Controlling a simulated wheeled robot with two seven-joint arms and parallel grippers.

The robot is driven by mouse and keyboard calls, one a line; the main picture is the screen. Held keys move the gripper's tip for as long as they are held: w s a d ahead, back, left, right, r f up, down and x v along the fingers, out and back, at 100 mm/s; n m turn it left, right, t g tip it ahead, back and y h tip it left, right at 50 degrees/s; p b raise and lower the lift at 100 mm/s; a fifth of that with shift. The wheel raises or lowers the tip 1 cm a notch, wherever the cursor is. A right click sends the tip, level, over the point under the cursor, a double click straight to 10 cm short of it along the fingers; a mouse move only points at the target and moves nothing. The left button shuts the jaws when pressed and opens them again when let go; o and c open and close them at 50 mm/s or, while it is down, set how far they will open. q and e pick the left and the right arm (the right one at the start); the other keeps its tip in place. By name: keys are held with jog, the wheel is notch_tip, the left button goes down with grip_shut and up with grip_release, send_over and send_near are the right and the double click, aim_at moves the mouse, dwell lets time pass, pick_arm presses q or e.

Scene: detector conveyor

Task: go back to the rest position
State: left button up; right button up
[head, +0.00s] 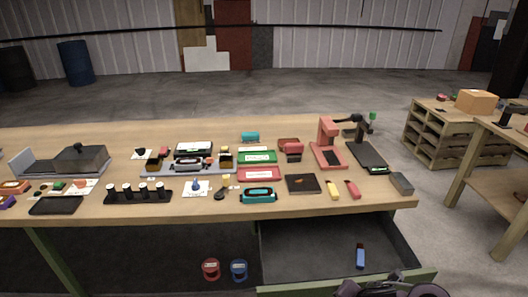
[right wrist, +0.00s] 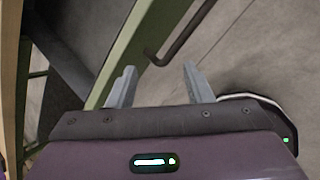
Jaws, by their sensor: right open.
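My right gripper (right wrist: 157,84) is open, with nothing between its two grey fingers in the right wrist view. The green front of an open drawer (right wrist: 136,42) runs beside the fingers, with its dark bar handle (right wrist: 182,36) ahead of them. I see no clear contact between the fingers and the handle. In the head view the pulled-out drawer (head: 310,245) is under the workbench, and dark parts of my right arm show at the bottom edge. A blue object (head: 360,256) lies in the drawer. My left gripper is not in view.
The workbench (head: 70,133) carries many small devices, trays and a red press stand (head: 328,145). A red tin (head: 211,269) and a blue tin (head: 239,270) are below the bench. A wooden shelf unit (head: 455,140) stands at right. Open concrete floor lies between it and the bench.

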jog(key=s+a+r+m, duration=0.3)
jog(key=s+a+m, duration=0.15)
jog(key=m, duration=0.65)
jog(key=s+d+m+g, duration=0.2)
jog(key=s+d+m, duration=0.1)
jog(key=s+m, duration=0.8)
notch_tip(320, 180, down, 29)
jog(key=m+g, duration=0.2)
jog(key=s+d+f, duration=0.2)
jog(key=s+f, duration=0.7)
jog(key=s, duration=0.1)
jog(key=s+d+f+g, duration=0.1)
jog(key=s+d+f, duration=0.1)
jog(key=s+f, duration=0.7)
jog(key=shift+s+f, duration=0.25)
jog(key=shift+s, duration=0.15)
